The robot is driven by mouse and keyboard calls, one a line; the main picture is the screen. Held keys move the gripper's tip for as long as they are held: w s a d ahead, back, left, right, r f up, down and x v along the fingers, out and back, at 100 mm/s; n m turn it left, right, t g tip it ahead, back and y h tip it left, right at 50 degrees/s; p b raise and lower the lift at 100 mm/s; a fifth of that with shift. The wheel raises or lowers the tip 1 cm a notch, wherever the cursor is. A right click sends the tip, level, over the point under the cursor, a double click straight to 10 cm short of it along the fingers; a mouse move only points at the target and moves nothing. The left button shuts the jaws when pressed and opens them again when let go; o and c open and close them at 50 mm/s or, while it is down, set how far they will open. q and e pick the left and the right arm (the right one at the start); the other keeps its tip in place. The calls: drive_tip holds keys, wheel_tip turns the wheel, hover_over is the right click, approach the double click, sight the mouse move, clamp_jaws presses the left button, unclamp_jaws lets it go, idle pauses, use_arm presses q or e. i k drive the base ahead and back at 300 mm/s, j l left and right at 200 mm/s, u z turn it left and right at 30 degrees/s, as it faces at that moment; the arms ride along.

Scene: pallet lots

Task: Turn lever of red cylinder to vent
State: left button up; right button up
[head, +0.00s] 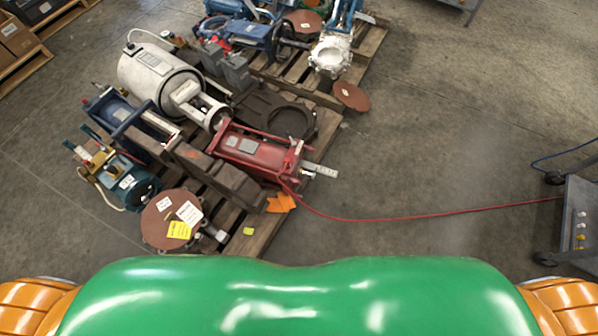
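The red cylinder (257,154) lies on a wooden pallet left of the middle, among other valve and actuator parts. A pale metal bar (320,169) sticks out from its right end; I cannot tell whether this is the lever. A red hose (400,219) runs from near that end across the floor to a grey cart. Neither of my grippers is in view. Only my green body front and orange shoulder parts show along the bottom edge.
The pallet (256,239) holds a white cylinder (160,73), a teal motor (128,183) and a round brown plate (158,235) with tags. Another loaded pallet (369,42) stands behind. The grey cart (578,222) is at right. Concrete floor between is clear except for the hose.

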sight(293, 143)
drive_tip(key=i+l+z, duration=0.2)
drive_tip(key=i, duration=0.25)
drive_tip(key=i+z, duration=0.15)
drive_tip(key=i, duration=0.25)
